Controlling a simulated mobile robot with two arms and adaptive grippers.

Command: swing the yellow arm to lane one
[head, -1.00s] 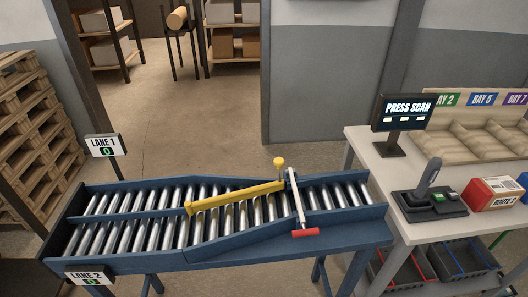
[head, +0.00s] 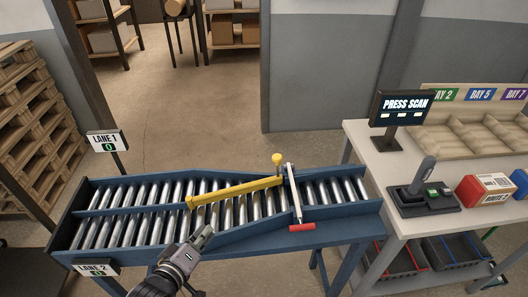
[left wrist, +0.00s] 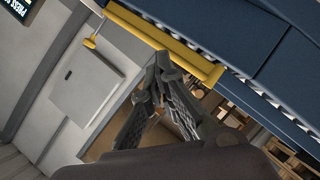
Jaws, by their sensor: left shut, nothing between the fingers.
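The yellow arm (head: 236,193) lies slantwise across the roller conveyor (head: 330,211). Its right end is by the post with the yellow knob (head: 277,160), and its left end is near the divider between the lanes. The Lane 1 sign (head: 106,141) stands at the far left side, the Lane 2 sign (head: 96,268) at the near left. My left gripper (head: 206,232) is shut and empty, over the conveyor's near edge, below and apart from the arm's left end. In the left wrist view the yellow arm (left wrist: 165,38) shows beyond the shut fingers (left wrist: 165,75). My right gripper is not in view.
A white bar with a red handle (head: 297,227) crosses the conveyor right of the yellow arm. At right, a table holds the Press Scan screen (head: 404,106), a scanner (head: 424,184) on its base and a red box (head: 486,190). Pallets (head: 35,130) are stacked at left.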

